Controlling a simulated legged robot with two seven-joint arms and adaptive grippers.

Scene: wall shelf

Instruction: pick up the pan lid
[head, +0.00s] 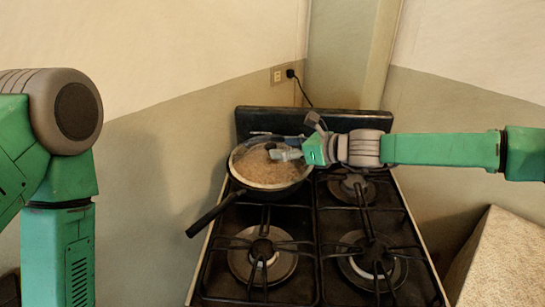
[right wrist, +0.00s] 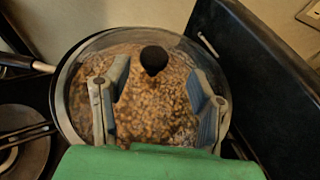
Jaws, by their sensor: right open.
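The pan lid (head: 260,172) is round and clear with a pale rim, and lies on a dark pan (head: 290,186) on the back left burner. It also shows in the right wrist view (right wrist: 140,108), with brown grainy contents visible through it. Its black knob (right wrist: 154,58) stands up between my spread fingers in that view. My right gripper (head: 284,152) is open over the lid, and it also shows in the right wrist view (right wrist: 158,80). The fingers look apart from the knob; their height above the glass is hard to tell. My left gripper is out of view; only its arm shows.
The pan handle (head: 216,212) points to the front left. The stove (head: 312,268) has several black grates, with the front burners empty. Its dark back panel (head: 360,121) rises close behind the pan. A pale box-like block (head: 505,262) stands at the right.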

